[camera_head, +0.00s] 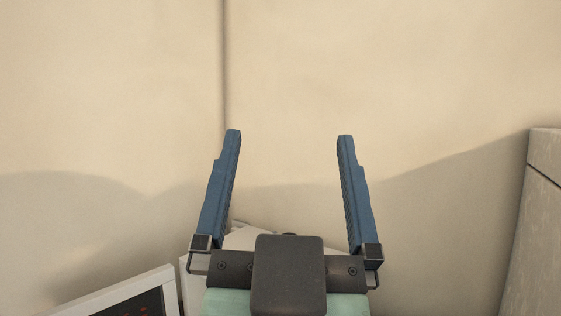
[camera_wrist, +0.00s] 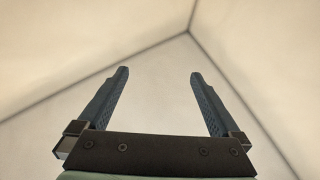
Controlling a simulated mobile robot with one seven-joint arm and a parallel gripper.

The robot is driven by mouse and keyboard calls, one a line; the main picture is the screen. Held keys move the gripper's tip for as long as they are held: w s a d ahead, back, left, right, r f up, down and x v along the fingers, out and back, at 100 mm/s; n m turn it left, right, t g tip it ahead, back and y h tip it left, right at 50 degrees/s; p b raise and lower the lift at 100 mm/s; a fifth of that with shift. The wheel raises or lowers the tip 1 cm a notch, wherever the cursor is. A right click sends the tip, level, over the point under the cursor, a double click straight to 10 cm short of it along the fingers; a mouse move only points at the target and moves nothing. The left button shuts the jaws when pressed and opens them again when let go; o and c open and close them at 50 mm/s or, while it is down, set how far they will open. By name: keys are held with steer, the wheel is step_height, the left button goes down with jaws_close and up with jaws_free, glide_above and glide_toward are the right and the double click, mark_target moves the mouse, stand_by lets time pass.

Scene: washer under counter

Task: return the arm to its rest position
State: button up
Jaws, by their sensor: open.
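My gripper (camera_head: 289,135) has two blue fingers spread wide apart with nothing between them. It points up and away in front of the cream wall in the head view. In the wrist view my gripper (camera_wrist: 160,75) is also open and empty, and pale surfaces meeting in a corner lie beyond the fingertips. The washer named in the scene cannot be made out for certain.
A plain cream wall (camera_head: 400,80) with a vertical seam fills most of the head view. A white-framed dark panel (camera_head: 150,304) is at the lower left, partly cut off. A grey block-like edge (camera_head: 535,230) stands at the right. A pale object behind my gripper is mostly hidden.

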steer(key=shift+n+t+y, duration=0.6)
steer(key=shift+t+y, duration=0.1)
steer(key=shift+t, duration=0.2)
steer(key=s+r, duration=0.2)
steer(key=r, duration=0.1)
steer(key=s+r, duration=0.1)
steer(key=shift+s+a+r, duration=0.15)
steer(key=shift+a+r, duration=0.15)
steer(key=shift+a, duration=0.05)
